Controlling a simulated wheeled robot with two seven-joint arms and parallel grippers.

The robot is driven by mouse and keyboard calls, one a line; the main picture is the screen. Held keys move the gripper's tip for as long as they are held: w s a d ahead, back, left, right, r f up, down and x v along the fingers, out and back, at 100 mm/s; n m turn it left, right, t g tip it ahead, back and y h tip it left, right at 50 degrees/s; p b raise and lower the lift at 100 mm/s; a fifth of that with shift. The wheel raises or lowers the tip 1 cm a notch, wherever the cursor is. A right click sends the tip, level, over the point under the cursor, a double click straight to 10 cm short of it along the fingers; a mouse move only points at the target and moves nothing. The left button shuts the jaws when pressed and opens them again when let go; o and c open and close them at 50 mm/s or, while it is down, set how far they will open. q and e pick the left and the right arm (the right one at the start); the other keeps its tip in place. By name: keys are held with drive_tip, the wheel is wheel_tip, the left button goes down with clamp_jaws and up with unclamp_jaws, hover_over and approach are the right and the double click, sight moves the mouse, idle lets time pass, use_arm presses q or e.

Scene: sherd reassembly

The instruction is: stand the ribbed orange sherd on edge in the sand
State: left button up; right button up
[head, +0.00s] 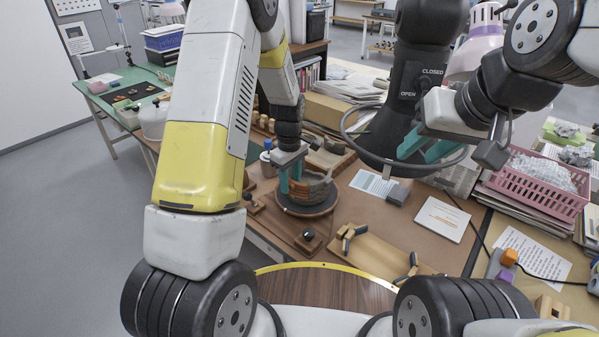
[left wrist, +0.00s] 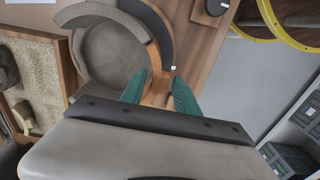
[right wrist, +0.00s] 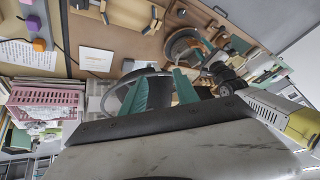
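My right gripper (head: 425,150) is open and empty, raised above the bench.
A large black extractor hood (head: 415,90) with a ring around it hangs beside my right gripper. A pink basket (head: 535,195) stands at the right. The bench around the white card (head: 442,219) is mostly clear.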

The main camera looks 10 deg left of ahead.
sight(291, 182)
use_arm(q)
clamp_jaws()
drive_tip(key=shift+r, duration=3.55)
